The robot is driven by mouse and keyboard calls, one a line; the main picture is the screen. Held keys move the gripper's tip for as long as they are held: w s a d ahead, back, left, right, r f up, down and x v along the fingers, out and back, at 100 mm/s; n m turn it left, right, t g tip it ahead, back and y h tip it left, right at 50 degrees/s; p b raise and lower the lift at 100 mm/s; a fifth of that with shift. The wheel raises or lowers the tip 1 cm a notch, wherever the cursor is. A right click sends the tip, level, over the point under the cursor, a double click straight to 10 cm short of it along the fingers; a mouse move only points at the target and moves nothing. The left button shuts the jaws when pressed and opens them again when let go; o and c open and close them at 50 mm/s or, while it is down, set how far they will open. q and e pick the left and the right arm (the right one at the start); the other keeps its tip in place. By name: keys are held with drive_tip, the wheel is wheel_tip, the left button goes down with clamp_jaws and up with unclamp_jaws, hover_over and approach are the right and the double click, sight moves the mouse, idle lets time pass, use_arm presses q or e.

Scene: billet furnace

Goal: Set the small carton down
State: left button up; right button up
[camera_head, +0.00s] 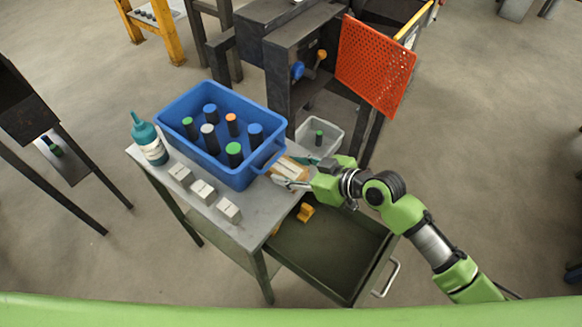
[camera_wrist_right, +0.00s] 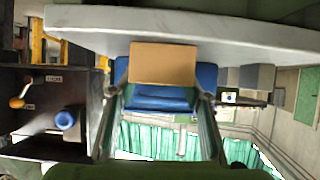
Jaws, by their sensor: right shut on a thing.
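The small carton (camera_head: 290,168) is tan and sits between the fingers of my right gripper (camera_head: 297,172), at the right side of the grey table top (camera_head: 255,215), next to the blue bin (camera_head: 243,177). In the right wrist view the carton (camera_wrist_right: 163,63) shows as a flat tan face between the two fingers (camera_wrist_right: 160,100), with blue behind it. My right gripper is shut on it. The fingers partly hide the carton in the head view, and I cannot tell whether it touches the table top. My left gripper is not in view.
The blue bin holds several dark cylinders with coloured tops. Three small white blocks (camera_head: 203,190) and a teal bottle (camera_head: 148,140) stand on the table. An open drawer (camera_head: 330,250) with a yellow piece (camera_head: 305,212) juts out below. An orange perforated panel (camera_head: 375,65) stands behind.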

drive_tip(key=shift+r, duration=0.1)
drive_tip(key=o, duration=1.4)
drive_tip(key=shift+f, duration=0.25)
drive_tip(key=shift+r, duration=0.1)
drive_tip(key=shift+d+r, duration=0.15)
drive_tip(key=shift+b+v, duration=0.5)
drive_tip(key=shift+v, duration=5.4)
